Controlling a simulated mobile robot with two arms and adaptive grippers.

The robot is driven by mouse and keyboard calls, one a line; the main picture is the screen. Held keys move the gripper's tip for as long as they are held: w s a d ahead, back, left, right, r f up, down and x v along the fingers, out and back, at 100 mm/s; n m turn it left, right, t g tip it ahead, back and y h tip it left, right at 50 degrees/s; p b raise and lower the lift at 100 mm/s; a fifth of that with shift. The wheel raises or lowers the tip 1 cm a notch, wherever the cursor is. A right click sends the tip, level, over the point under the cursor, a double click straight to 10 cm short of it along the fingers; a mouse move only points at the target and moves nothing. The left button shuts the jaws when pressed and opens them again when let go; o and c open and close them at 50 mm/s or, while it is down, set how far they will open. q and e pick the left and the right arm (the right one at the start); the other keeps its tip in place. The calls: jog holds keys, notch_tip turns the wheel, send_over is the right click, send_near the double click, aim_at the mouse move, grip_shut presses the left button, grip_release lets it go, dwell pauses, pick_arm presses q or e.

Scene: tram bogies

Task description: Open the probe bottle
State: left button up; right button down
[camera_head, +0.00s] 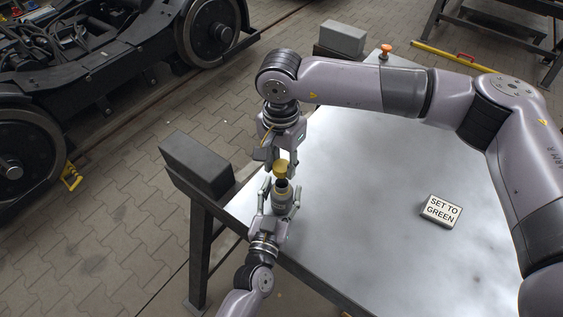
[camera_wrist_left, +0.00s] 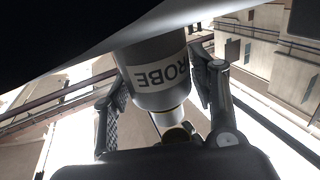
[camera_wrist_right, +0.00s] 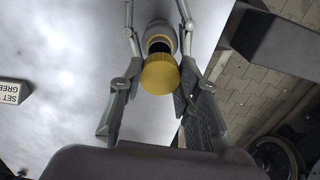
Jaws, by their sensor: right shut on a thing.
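The probe bottle (camera_head: 284,198) is a grey bottle with a dark neck opening, near the left edge of the metal table. Its label, partly readable as "ROBE" (camera_wrist_left: 166,74), shows in the left wrist view. My left gripper (camera_head: 277,196) has its fingers on both sides of the bottle body and is shut on it. The yellow cap (camera_head: 281,168) is off the neck, a little above it. My right gripper (camera_wrist_right: 156,82) comes from above and is shut on the cap. In the right wrist view the dark opening (camera_wrist_right: 159,46) shows beyond the cap.
The metal table (camera_head: 350,210) is mostly clear. A "SET TO GREEN" sign (camera_head: 441,210) lies on its right part. An orange knob (camera_head: 386,49) stands at the far edge. Grey blocks (camera_head: 197,164) sit by the left side and far corner. Bogies (camera_head: 110,60) stand beyond.

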pick_arm(q)
jog(key=o, duration=0.3)
jog(key=v, duration=1.2)
jog(key=shift+w, duration=0.1)
